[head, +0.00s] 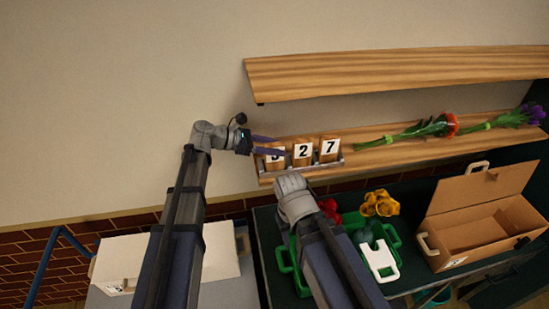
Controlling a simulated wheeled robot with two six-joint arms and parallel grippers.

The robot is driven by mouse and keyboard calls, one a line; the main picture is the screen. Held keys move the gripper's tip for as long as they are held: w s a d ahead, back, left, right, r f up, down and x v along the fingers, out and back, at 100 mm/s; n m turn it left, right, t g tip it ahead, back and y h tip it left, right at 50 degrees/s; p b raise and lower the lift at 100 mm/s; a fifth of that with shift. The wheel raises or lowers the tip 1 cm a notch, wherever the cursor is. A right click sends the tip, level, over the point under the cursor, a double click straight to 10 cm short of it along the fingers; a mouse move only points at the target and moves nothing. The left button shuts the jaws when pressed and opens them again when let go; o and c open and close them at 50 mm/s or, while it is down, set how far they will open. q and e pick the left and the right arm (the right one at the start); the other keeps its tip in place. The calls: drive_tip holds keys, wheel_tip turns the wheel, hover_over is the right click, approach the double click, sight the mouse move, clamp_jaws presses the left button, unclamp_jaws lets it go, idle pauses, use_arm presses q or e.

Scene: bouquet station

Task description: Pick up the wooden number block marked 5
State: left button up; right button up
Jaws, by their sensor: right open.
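The wooden number block marked 5 (275,164) stands at the left end of a row of three blocks in a small metal holder on the lower shelf. Its digit is partly covered by a finger of my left gripper (266,145). The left gripper's two purple fingers are apart, one toward the wall side and one across the block's front. I cannot tell whether they touch or grip the block. Blocks marked 2 (303,152) and 7 (329,149) stand to its right. My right gripper (294,197) is below the shelf and open; its fingertips are hidden.
The lower shelf (380,158) also bears red and purple flower bunches at the right. An upper shelf (390,75) runs above. Below are green crates (386,232) with red and yellow flowers, and an open cardboard box (475,223). A white box (122,262) stands at lower left.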

use_arm(q)
clamp_jaws()
drive_tip(key=shift+r, duration=0.15)
idle(0.5)
